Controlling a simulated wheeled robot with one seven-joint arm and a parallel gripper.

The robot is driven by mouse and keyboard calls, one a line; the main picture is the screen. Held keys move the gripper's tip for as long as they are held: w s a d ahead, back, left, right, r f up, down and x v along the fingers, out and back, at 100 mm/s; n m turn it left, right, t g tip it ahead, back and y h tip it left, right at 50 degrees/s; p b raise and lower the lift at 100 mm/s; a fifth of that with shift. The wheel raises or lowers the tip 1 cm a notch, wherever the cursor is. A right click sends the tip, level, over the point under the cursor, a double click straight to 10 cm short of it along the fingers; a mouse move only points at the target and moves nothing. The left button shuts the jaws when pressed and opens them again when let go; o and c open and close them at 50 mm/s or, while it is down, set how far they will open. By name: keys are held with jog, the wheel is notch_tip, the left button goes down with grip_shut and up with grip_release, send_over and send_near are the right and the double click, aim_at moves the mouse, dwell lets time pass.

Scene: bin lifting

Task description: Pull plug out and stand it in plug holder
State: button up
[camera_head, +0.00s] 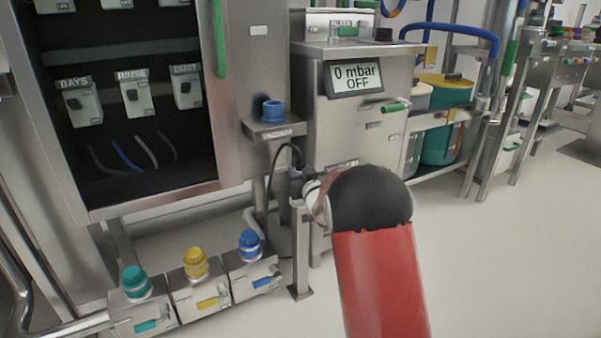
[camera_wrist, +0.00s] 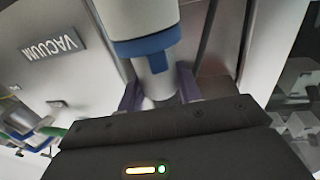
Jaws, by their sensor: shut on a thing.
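My gripper (camera_wrist: 158,88) has its purple fingers closed around the narrow grey part of a grey, blue-ringed cylinder, which looks like the plug (camera_wrist: 146,48). In the head view my gripper (camera_head: 300,182) is partly hidden behind my arm, near the top of a metal post (camera_head: 301,245), and the plug cannot be made out. A black cable (camera_head: 283,150) loops beside my gripper and runs down. A blue round fitting (camera_head: 272,110) sits on a small steel shelf (camera_head: 273,130), above and left of my gripper; I cannot tell if it is the plug holder.
Boxes with teal (camera_head: 135,282), yellow (camera_head: 196,264) and blue (camera_head: 250,244) caps stand low at left. A steel cabinet has a display (camera_head: 355,78) reading "0 mbar OFF". A dark open cabinet (camera_head: 130,60) is at upper left. Floor (camera_head: 500,270) at right is clear.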

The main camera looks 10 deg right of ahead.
jog(key=shift+f, duration=0.15)
jog(key=o, duration=1.2)
jog(key=shift+o, duration=0.2)
jog(key=s+d, duration=0.1)
jog(key=s, duration=0.6)
jog(key=shift+s, duration=0.35)
